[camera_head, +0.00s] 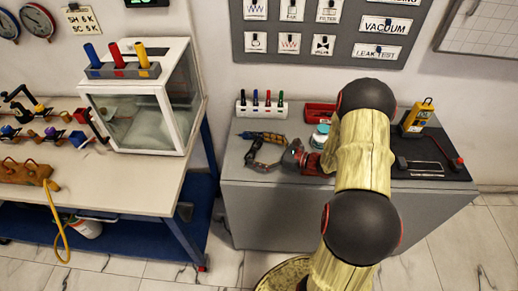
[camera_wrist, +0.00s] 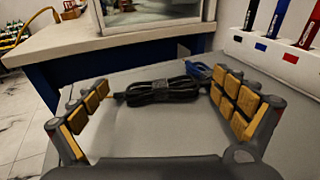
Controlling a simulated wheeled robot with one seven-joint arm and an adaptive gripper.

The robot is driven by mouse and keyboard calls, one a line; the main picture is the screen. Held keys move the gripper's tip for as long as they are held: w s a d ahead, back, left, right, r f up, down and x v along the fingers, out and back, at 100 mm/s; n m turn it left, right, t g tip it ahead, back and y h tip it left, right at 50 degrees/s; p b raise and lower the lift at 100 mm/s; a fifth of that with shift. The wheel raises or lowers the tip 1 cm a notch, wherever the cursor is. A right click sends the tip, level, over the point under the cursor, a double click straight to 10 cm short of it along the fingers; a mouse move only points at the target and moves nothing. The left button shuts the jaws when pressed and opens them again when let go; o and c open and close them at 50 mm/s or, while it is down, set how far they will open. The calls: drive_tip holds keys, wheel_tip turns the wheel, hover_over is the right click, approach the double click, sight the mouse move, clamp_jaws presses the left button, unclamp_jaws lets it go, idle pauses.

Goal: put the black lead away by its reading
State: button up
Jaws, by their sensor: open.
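The black lead (camera_wrist: 160,91) lies coiled and bundled on the grey cabinet top (camera_wrist: 135,130). In the wrist view it shows between and just beyond the two fingers of my gripper (camera_wrist: 163,83). My gripper is open and low over the cabinet, with orange pads on both fingers; it also shows in the head view (camera_head: 252,151). I cannot make out the lead clearly in the head view. A yellow handheld meter (camera_head: 417,117) stands at the right of the cabinet; its reading is too small to tell.
A blue lead (camera_wrist: 198,72) lies close behind the right finger. A white rack (camera_head: 262,109) of coloured pens stands at the back. A red tray (camera_head: 320,113) and a white-lidded jar (camera_head: 320,136) are beside my arm. A workbench (camera_head: 135,176) with a clear box stands left.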

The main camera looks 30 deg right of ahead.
drive_tip(key=shift+r, duration=0.2)
drive_tip(key=p+v, duration=0.1)
drive_tip(key=v, duration=0.4)
drive_tip(key=p+v, duration=0.2)
drive_tip(key=v, duration=0.4)
drive_tip(key=shift+s+d+r, duration=0.1)
drive_tip(key=shift+s+r, duration=0.1)
drive_tip(key=shift+r, duration=0.05)
drive_tip(key=shift+s+r, duration=0.1)
drive_tip(key=shift+s, duration=0.05)
drive_tip(key=s+a+r+n+g, duration=0.3)
drive_tip(key=a+r+n+g, duration=0.2)
drive_tip(key=a+r+n, duration=0.4)
drive_tip(key=s+a+r+n+g, duration=0.3)
drive_tip(key=a+r+n+g, duration=0.25)
drive_tip(key=a, duration=0.55)
drive_tip(key=s+a+r+n+t+h, duration=0.2)
drive_tip(key=s+r+n+h, duration=0.7)
drive_tip(key=n, duration=0.5)
drive_tip(key=s+r, duration=0.2)
drive_tip(key=s, duration=0.1)
drive_tip(key=shift+a+r+n+t, duration=0.15)
drive_tip(key=shift+a+n+t, duration=0.2)
drive_tip(key=shift+a, duration=0.05)
